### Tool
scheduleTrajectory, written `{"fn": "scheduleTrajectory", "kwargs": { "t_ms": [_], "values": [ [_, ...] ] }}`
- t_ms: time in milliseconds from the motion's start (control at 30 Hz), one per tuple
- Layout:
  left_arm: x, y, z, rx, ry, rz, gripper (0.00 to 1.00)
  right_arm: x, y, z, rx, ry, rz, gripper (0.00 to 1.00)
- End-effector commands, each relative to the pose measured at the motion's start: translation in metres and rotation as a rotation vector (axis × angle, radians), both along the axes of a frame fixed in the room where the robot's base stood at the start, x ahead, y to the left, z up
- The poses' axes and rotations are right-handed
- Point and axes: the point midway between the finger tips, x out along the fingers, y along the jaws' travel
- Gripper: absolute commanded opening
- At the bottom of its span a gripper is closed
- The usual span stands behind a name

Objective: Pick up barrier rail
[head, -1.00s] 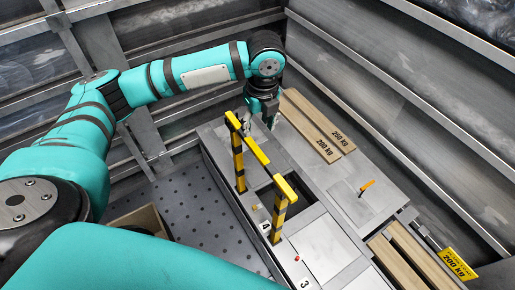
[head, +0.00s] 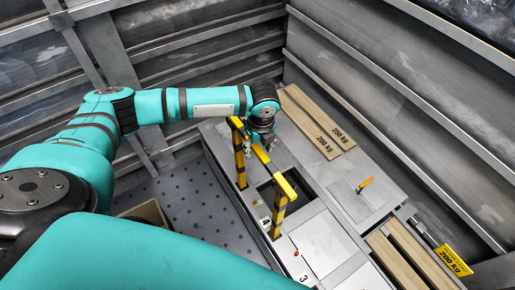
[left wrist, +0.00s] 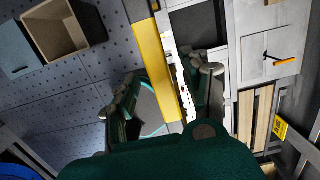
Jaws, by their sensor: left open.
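The barrier rail (head: 238,150) is a yellow bar on two yellow-and-black posts. It stands upright on the grey platform beside a dark square opening. My left gripper (head: 261,140) is at the rail's top bar, between the two posts and closer to the far one. It hides part of the bar in the head view. In the left wrist view the yellow barrier rail (left wrist: 152,60) runs between the spread fingers of my open left gripper (left wrist: 168,95). I cannot tell whether either finger touches it. My right gripper is not in view.
Wooden planks marked 250 kg and 200 kg (head: 318,125) lie behind the platform (head: 325,245). A yellow 200 kg sign (head: 454,260) is at lower right. An open box (left wrist: 62,28) sits on the perforated floor.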

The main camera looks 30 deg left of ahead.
Motion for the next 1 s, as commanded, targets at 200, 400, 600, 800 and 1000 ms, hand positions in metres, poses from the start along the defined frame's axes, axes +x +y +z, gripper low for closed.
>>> {"fn": "scheduleTrajectory", "kwargs": {
  "t_ms": [200, 400, 600, 800, 1000],
  "values": [
    [0.0002, -0.0002, 0.0003, -0.001, -0.001, 0.0, 0.35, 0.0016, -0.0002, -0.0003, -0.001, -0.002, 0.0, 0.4],
    [0.0002, -0.0002, 0.0005, -0.001, -0.001, 0.0, 0.09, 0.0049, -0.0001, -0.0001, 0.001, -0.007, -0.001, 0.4],
    [0.0003, -0.0001, 0.0007, -0.001, -0.001, 0.0, 0.0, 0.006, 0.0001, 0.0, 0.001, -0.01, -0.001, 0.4],
    [0.0007, -0.0002, 0.0012, -0.001, -0.002, 0.0, 0.0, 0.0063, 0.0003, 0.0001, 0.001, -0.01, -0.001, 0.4],
    [0.0017, -0.0003, 0.0076, -0.002, -0.005, 0.0, 0.0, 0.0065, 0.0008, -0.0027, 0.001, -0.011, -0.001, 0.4]
  ]
}}
